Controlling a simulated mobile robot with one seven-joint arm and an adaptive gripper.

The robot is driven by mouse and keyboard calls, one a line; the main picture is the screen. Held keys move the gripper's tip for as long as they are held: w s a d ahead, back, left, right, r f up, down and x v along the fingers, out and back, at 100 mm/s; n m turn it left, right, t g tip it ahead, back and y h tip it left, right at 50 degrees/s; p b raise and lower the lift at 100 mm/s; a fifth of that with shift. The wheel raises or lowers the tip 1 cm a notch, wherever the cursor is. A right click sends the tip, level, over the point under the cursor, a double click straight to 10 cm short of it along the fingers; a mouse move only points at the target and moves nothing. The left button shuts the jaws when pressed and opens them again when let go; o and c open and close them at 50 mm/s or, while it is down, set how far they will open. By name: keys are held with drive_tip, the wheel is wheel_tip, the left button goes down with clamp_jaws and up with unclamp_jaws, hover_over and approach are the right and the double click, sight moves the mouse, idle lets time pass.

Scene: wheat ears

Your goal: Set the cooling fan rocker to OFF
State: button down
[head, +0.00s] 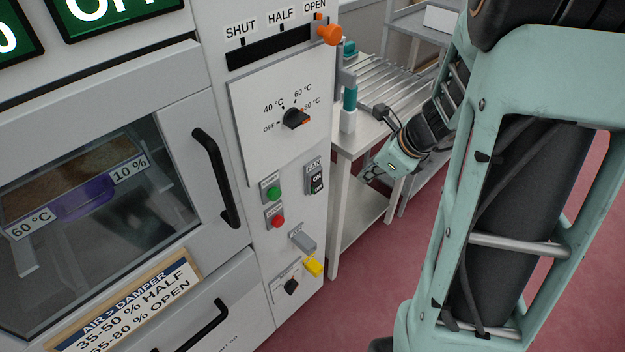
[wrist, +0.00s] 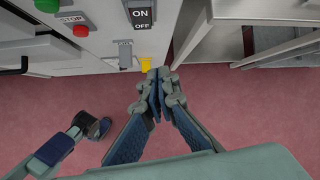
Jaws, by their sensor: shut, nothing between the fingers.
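The fan rocker (head: 316,182) is a dark switch on the grey cabinet's front, right of the green button, under a FAN label. The wrist view shows the rocker (wrist: 140,15) at the top, with ON above and OFF below. I cannot tell surely which half is pressed in. My gripper (head: 370,173) is shut and empty, to the right of the cabinet and apart from the rocker in the head view. In the wrist view my gripper (wrist: 158,78) points toward the cabinet, with its fingertips below the rocker in the picture.
A green button (head: 273,193), red button (head: 277,222), grey lever (head: 303,241), yellow part (head: 313,268) and black knob (head: 291,287) sit near the rocker. A temperature dial (head: 295,118) and orange damper knob (head: 329,34) are above. A metal table (head: 345,150) stands close on the right.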

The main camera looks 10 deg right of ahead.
sight(317, 182)
drive_tip(key=a, duration=0.1)
drive_tip(key=a+m, duration=0.1)
drive_tip(key=s+a+f+m+y, duration=0.1)
idle(0.4)
drive_tip(key=w+a+r+b+x, duration=0.1)
drive_tip(key=w+b+x, duration=0.1)
drive_tip(key=x, duration=1)
drive_tip(key=shift+a, duration=0.25)
drive_tip(key=shift+w+f+b, duration=0.1)
drive_tip(key=shift+f+b, duration=0.1)
drive_tip(key=shift+b, duration=0.1)
